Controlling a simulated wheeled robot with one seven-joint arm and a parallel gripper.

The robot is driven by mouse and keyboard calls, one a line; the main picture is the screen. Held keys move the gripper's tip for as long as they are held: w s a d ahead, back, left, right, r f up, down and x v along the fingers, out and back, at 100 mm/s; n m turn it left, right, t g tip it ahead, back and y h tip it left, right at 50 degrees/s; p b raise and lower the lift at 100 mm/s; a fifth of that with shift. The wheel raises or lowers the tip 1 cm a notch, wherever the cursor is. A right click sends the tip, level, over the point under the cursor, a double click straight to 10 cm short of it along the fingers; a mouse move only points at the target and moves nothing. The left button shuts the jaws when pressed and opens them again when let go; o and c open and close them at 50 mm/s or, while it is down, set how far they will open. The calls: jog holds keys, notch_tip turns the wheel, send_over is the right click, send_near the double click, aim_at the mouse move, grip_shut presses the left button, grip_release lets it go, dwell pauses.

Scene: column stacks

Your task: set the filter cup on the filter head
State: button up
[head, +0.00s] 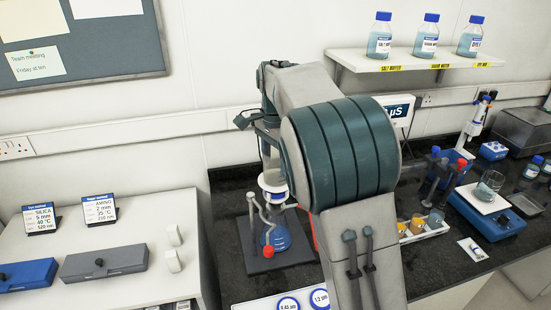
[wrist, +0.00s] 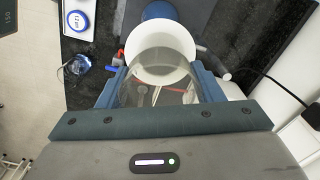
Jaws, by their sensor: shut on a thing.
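The clear filter cup (wrist: 150,92) is between the two blue-grey fingers of my gripper (wrist: 163,80), which is shut on it. In the head view my gripper (head: 268,140) is largely hidden behind my arm, above the filter head. The white filter head (head: 272,183) sits on a flask of blue liquid (head: 276,237), with a clamp in front. In the wrist view a white round surface (wrist: 165,62) shows at the cup. I cannot tell whether the cup touches the filter head.
The flask stands on a dark base on the black bench (head: 238,284). A rack with orange-capped samples (head: 418,228) and a blue balance (head: 487,215) are to the right. Filter packs (head: 288,305) lie in front. A white bench with instruments (head: 105,263) is at left.

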jog(key=shift+f, duration=0.5)
dwell(0.8)
jog(key=o, duration=1.6)
jog(key=shift+o, duration=0.2)
jog(key=shift+r+p, duration=1.55)
jog(key=shift+r, duration=2.95)
jog(key=shift+s, duration=0.1)
